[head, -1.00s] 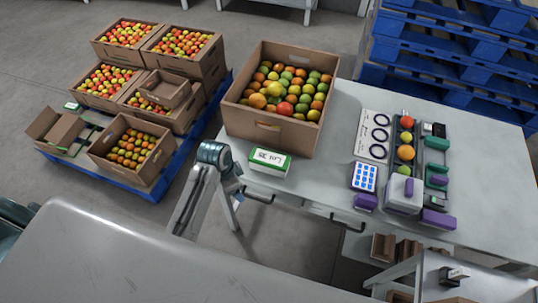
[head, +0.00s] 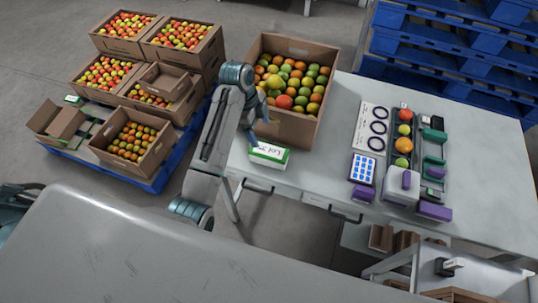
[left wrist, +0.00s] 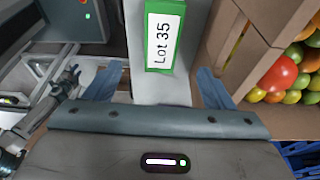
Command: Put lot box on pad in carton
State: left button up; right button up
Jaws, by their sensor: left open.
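The lot box (head: 268,156) is a small white box with a green-edged label. It lies at the table's front left corner, below the large carton (head: 290,127) of mixed tomatoes. I cannot make out a pad inside the tomato carton. My right gripper does not show.
The table (head: 330,170) also bears a ring card (head: 370,128), a blue-white keypad (head: 362,170), a tomato tray (head: 404,130) and a white-purple device (head: 402,187). A blue pallet (head: 165,175) with several cartons stands left. Blue pallets (head: 430,45) are stacked behind. The table's middle is clear.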

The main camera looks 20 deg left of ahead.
aim_at(269, 150)
pick_arm(q)
jog(key=x, duration=0.3)
jog(key=shift+d+f+p, duration=0.1)
jog(key=shift+f+p, duration=0.15)
jog(key=shift+p, duration=0.1)
jog(key=shift+d+f+p, duration=0.2)
jog(key=shift+f+p, duration=0.2)
jog(key=shift+f, duration=0.15)
jog(key=p+x, duration=0.1)
jog(key=x, duration=0.2)
jog(key=shift+w+f, duration=0.1)
jog(key=shift+f, duration=0.2)
jog(key=shift+d+f, duration=0.1)
jog(key=shift+f, duration=0.3)
jog(key=shift+c, duration=0.5)
jog(key=c, duration=1.4)
jog(key=shift+c, duration=0.8)
jog(key=shift+r, duration=0.15)
